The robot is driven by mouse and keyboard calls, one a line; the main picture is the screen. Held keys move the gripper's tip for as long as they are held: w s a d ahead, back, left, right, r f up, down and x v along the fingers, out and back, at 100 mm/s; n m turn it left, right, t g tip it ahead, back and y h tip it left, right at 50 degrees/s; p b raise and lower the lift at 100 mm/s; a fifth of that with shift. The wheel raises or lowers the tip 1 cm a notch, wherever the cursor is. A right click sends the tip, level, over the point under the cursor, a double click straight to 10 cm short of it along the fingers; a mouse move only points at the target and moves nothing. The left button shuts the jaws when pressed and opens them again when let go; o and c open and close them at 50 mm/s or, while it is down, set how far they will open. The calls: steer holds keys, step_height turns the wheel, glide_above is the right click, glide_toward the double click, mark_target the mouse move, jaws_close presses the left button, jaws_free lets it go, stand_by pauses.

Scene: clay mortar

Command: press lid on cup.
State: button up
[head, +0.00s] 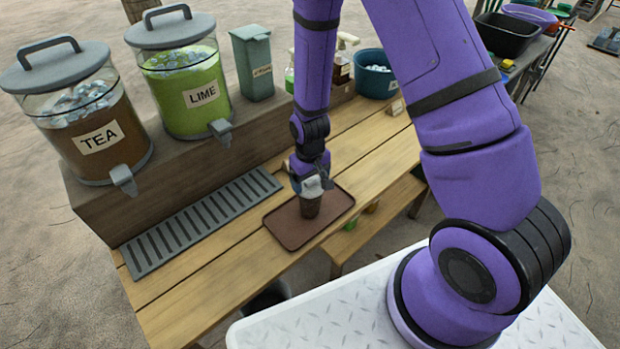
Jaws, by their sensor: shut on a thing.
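A small dark brown cup (311,208) stands upright on a brown tray (286,233) on the wooden table. A pale grey lid (312,188) shows at the top of the cup. My gripper (311,182) points down directly over the cup and is shut at the lid. The lid looks to be at the cup's rim, but the fingers partly hide the join. I cannot tell whether it is seated all round.
A grey slotted drip grille (200,222) lies left of the tray. TEA (95,135) and LIME (190,95) dispensers stand on a wooden riser behind, with a grey-green box (254,65) and a blue ice tub (375,75). The table front is clear.

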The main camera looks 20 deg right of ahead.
stand_by(0.4)
steer(key=o, duration=0.8)
steer(key=shift+r, duration=3.45)
jaws_close()
